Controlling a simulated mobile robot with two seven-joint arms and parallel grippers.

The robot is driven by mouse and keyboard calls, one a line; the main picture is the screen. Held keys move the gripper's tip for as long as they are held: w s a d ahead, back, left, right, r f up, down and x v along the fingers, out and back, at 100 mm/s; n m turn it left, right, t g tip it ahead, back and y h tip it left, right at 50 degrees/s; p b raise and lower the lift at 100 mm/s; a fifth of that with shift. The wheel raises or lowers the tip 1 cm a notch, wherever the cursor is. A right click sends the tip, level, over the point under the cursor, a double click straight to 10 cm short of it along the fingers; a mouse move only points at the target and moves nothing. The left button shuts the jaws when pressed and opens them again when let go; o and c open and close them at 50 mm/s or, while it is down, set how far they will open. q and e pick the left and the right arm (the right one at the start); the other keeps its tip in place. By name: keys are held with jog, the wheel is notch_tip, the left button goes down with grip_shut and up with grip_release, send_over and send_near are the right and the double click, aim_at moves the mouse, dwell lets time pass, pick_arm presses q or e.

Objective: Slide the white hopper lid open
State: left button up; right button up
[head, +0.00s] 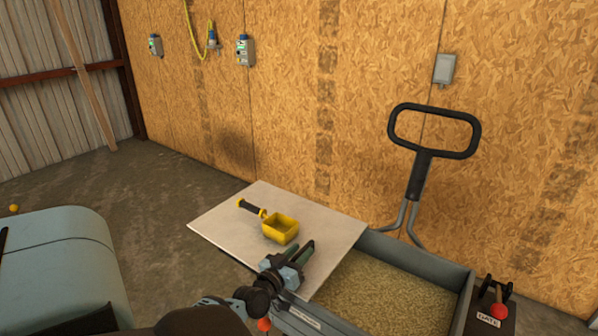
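The white hopper lid (222,222) is a flat pale panel over the left part of a grey hopper (372,240). The right part of the hopper is uncovered and shows yellowish grain (385,298). A yellow scoop (281,229) with a black handle lies on the lid. My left gripper (305,248) is at the lid's near right part, close in front of the scoop and apart from it. Its fingers point away from me. I cannot tell whether they touch the lid or how far apart they are. My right gripper is not in view.
A black loop handle (434,108) rises behind the hopper. A red-knobbed lever (499,310) marked GATE stands at its right. An orange knob (264,324) shows beside my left arm. A rounded blue-grey body (65,255) is at left. Bare floor (150,195) lies behind, before a board wall.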

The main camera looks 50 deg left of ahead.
pick_arm(q)
jog(key=shift+s, duration=0.1)
jog(key=shift+p+v, duration=0.4)
jog(key=shift+v, duration=3.45)
